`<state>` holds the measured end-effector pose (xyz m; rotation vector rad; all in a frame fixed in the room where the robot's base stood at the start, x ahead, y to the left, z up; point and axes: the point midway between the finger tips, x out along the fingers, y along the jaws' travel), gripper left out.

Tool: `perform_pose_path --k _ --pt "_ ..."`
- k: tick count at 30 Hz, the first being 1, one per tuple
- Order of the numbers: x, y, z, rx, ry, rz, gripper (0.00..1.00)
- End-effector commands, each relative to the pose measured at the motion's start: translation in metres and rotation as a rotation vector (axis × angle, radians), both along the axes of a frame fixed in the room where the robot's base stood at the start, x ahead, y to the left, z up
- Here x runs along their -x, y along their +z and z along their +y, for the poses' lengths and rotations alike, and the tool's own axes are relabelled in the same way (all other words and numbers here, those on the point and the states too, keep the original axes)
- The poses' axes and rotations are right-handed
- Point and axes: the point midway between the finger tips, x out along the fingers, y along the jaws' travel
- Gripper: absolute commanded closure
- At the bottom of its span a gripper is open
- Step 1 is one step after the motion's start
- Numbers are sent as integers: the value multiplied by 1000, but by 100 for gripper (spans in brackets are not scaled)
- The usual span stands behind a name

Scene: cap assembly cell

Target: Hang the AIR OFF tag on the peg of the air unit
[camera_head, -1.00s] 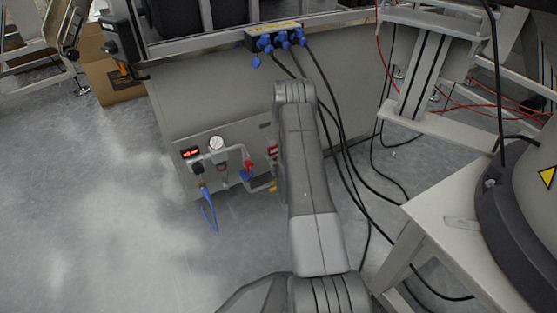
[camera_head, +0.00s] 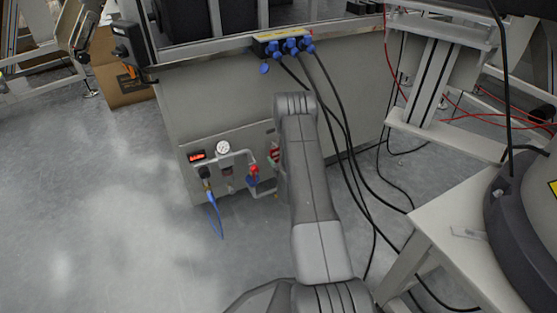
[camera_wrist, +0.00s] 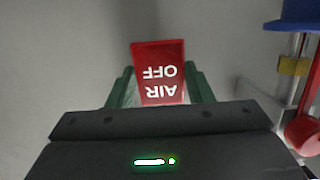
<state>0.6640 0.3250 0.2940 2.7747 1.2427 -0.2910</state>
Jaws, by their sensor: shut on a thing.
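The AIR OFF tag (camera_wrist: 158,72) is a red plate with white lettering, upside down in the wrist view. My gripper (camera_wrist: 160,88) is shut on it, with a green finger at each side. A red patch beside my arm there may be the tag. My arm hides the gripper and the unit's right end. I cannot make out the peg in either view.
In the wrist view, a blue part (camera_wrist: 295,24), brass fitting and red knob (camera_wrist: 303,136) stand close on the right. A blue hose (camera_head: 215,214) hangs from the unit. Black cables (camera_head: 350,150) hang right of my arm. The floor at left is clear.

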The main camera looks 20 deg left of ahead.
Motion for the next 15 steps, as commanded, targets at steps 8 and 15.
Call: perform_pose_path --k 8,15 --pt "0 0 0 0 0 0 63" --pt "0 0 0 -1 0 -1 40"
